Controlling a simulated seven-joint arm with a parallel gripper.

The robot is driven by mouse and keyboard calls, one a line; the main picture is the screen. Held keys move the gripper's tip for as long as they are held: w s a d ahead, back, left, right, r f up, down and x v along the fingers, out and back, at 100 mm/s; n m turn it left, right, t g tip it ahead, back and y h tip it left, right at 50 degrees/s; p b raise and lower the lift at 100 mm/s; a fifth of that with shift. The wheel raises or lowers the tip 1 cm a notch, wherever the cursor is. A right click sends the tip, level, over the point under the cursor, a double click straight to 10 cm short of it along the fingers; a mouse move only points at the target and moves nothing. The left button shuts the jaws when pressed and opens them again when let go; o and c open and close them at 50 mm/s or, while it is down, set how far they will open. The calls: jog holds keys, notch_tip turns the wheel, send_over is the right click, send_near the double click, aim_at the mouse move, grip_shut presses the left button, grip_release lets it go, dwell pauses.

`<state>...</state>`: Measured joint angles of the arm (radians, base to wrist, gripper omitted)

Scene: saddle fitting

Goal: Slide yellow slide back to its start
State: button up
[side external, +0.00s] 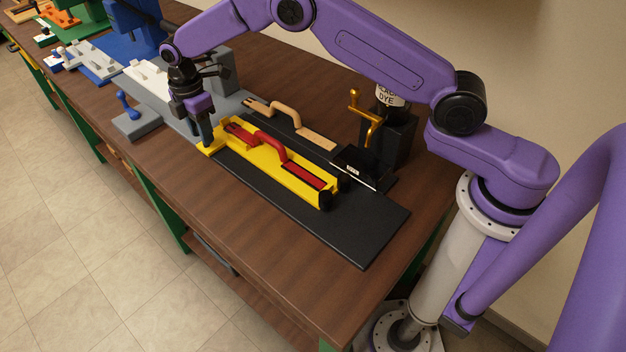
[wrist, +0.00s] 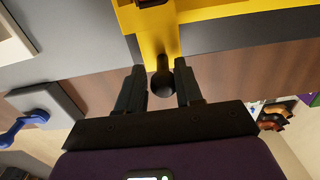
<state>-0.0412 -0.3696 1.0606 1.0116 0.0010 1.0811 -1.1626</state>
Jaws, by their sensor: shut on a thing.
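The yellow slide (side external: 270,162) lies along the black base plate (side external: 345,232), with a red-handled piece (side external: 272,146) on top of it. In the wrist view the yellow slide (wrist: 157,38) ends in a narrow tab that carries a black round knob (wrist: 162,84). My gripper (side external: 208,143) is at the slide's far left end, low over the tab. In the wrist view my gripper (wrist: 161,90) has its two dark fingers on either side of the black knob, closed on it.
A wooden-handled tool (side external: 284,112) lies behind the slide. A black block with a yellow crank (side external: 366,118) and a dye container (side external: 390,93) stand at the back right. A grey block with a blue lever (side external: 134,122) stands left of my gripper. The front bench edge is clear.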

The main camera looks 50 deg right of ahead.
jog(key=shift+w+d+r, duration=0.15)
jog(key=shift+w, duration=0.2)
jog(key=o, duration=0.6)
jog(key=shift+s, duration=0.1)
jog(key=shift+s+r, duration=0.1)
jog(key=shift+r, duration=2.8)
